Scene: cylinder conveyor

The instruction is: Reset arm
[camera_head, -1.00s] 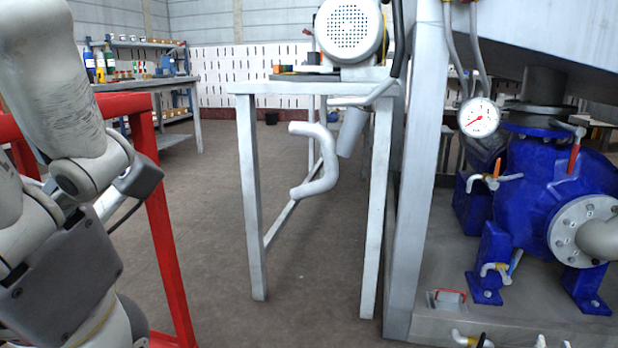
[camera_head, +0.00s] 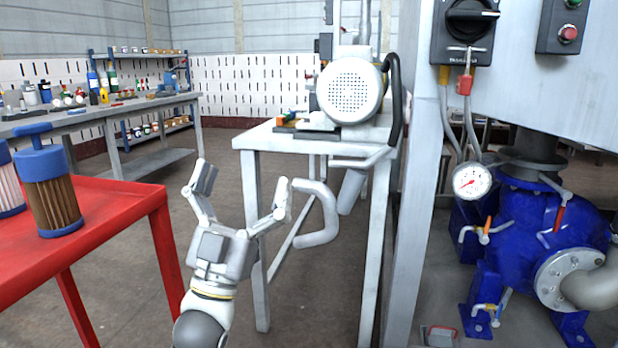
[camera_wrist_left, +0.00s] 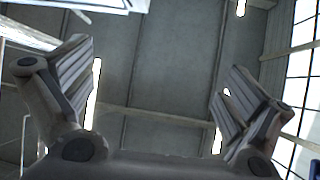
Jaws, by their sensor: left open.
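My left gripper (camera_head: 243,192) stands upright in the lower middle of the head view, fingers spread and pointing up. It is open with nothing between its fingers. It appears in front of the grey stand's legs and to the right of the red table. In the left wrist view its two fingers (camera_wrist_left: 160,95) are wide apart, with only the ceiling and its lamps behind them. My right gripper is not in view.
A red table (camera_head: 110,205) at left carries a brown-and-blue filter cylinder (camera_head: 52,190) and a partly cut-off one. A grey stand (camera_head: 262,140) holds a motor (camera_head: 350,90). A blue pump (camera_head: 535,230) and pressure gauge (camera_head: 472,181) are at right. Open floor lies between.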

